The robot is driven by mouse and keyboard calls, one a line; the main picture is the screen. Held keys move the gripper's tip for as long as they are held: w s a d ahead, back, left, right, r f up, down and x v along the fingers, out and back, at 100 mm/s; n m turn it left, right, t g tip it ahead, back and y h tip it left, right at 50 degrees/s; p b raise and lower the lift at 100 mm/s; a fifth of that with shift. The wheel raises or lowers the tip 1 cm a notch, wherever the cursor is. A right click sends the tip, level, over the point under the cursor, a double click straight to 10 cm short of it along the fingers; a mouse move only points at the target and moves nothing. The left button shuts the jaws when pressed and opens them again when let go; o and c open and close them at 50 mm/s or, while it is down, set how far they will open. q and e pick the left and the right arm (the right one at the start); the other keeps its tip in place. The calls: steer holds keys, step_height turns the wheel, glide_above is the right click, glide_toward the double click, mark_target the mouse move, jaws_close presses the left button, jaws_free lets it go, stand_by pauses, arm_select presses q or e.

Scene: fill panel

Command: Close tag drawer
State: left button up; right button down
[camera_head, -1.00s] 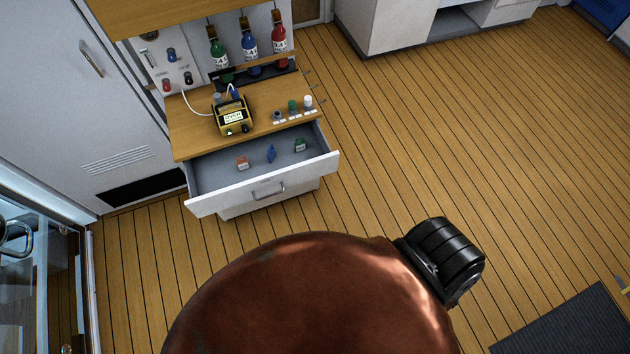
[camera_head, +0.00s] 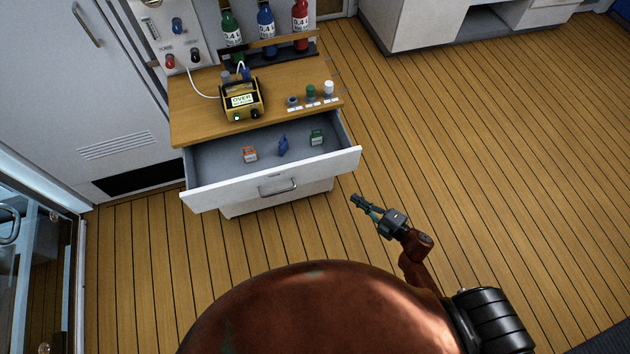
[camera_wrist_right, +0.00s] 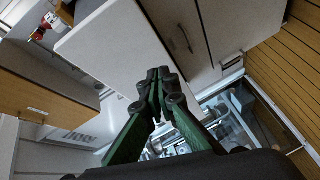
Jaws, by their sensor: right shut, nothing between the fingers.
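The tag drawer (camera_head: 225,198) is pulled open under the wooden bench top, with a white front and a metal handle (camera_head: 277,187). Inside lie an orange tag (camera_head: 250,154), a blue tag (camera_head: 283,146) and a green tag (camera_head: 316,137). My right gripper (camera_head: 356,200) is shut and empty, in front of the drawer and right of its front's right end, apart from it in the picture. In the right wrist view the shut fingertips (camera_wrist_right: 163,76) overlap the white drawer front (camera_wrist_right: 115,45); contact cannot be told. My left gripper is not in view.
A yellow meter (camera_head: 241,100) and several small caps (camera_head: 311,92) stand on the bench top (camera_head: 190,110). Coloured bottles (camera_head: 265,30) stand behind. A white cabinet (camera_head: 60,100) is at left, a glass-fronted unit (camera_head: 40,260) at lower left. The wooden floor (camera_head: 480,170) at right is clear.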

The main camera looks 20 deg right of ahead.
steer(key=s+a+r+n+g+y+b, duration=0.1)
steer(key=a+r+n+g+y+b, duration=0.1)
steer(key=a+r+n+y, duration=0.3)
steer(key=n, duration=0.1)
glide_toward(306, 174)
steer(key=a, duration=0.4)
steer(key=w, duration=0.1)
steer(key=w+b, duration=0.1)
steer(key=w, duration=0.1)
steer(key=shift+a+r+h, duration=0.15)
steer(key=shift+a+h, duration=0.05)
steer(key=shift+h, duration=0.2)
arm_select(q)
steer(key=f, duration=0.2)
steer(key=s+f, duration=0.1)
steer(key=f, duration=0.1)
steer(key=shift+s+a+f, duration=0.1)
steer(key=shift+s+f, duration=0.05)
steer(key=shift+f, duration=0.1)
arm_select(e)
steer(key=shift+w, duration=0.35)
